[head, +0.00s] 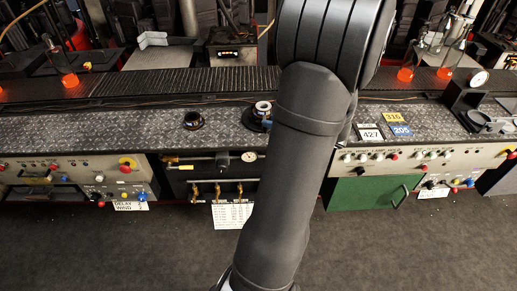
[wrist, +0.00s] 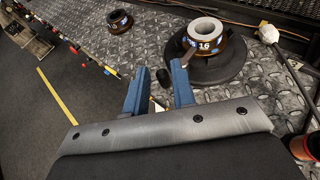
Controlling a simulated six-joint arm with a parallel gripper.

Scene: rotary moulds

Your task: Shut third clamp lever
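In the wrist view, my gripper (wrist: 160,75) has its two blue fingers apart. A small dark round knob (wrist: 163,78) shows near the gap between the fingertips; I cannot tell whether they touch it. It looks like the end of a lever. Just beyond the fingers stands a round mould (wrist: 205,34) with a pale ring, amber-brown side and the number 16, on a black round base (wrist: 218,72). In the head view, the mould (head: 263,107) shows beside my arm, which hides part of its base. I cannot tell which lever is the third.
A smaller dark ring (head: 193,120) stands on the metal deck (head: 120,128) to the left. A pale knob on a rod (wrist: 268,33) stands right of the mould in the wrist view. A black fixture with a gauge (head: 480,78) is at far right. Control panels line the front.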

